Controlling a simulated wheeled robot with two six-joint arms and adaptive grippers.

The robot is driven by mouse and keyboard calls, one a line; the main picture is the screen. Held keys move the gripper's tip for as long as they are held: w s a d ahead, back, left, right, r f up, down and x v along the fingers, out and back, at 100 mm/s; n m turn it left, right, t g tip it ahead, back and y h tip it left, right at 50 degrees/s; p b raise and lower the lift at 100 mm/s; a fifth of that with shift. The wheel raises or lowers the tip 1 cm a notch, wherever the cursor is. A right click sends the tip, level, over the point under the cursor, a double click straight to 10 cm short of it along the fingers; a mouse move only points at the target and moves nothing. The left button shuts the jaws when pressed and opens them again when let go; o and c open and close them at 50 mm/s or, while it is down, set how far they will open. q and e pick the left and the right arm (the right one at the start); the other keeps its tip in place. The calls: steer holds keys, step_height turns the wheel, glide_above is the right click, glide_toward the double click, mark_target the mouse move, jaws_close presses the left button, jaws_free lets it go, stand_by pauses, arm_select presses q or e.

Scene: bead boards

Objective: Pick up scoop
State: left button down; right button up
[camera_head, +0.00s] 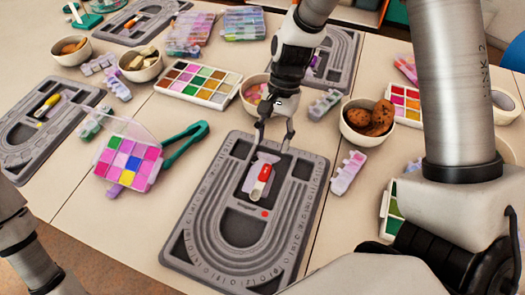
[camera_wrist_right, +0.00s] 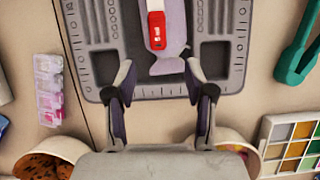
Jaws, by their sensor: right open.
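The lavender scoop (camera_head: 268,158) lies in the middle recess of the grey bead board (camera_head: 215,262) in the head view. A red and white piece (camera_head: 261,180) lies on or over it; I cannot tell whether it is part of the scoop. The scoop also shows at the top of the right wrist view (camera_wrist_right: 176,30), partly cut off by the frame. My right gripper (camera_head: 274,136) is open and empty above the board's far edge. In the wrist view the right gripper's fingertips (camera_wrist_right: 158,80) are apart, with the scoop's end just beyond them. My left gripper is outside the frame.
A bowl of brown pieces (camera_head: 368,121) and a pink-filled bowl (camera_head: 254,92) stand near the gripper. A green tool (camera_head: 186,143) and a bead box (camera_head: 128,161) lie left of the board. Bare table shows around the board.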

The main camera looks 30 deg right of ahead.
mark_target(267, 168)
steer(key=s+a+f, duration=0.2)
steer(key=shift+f, duration=0.4)
steer(key=x, duration=0.2)
steer(key=b+x, duration=0.1)
steer(key=shift+w+d+f, duration=0.15)
steer(key=shift+d, duration=0.1)
steer(key=shift+a+f, duration=0.1)
steer(key=shift+f, duration=0.25)
steer(key=shift+a+r, duration=0.1)
steer(key=shift+r, duration=0.05)
steer(key=c, duration=1)
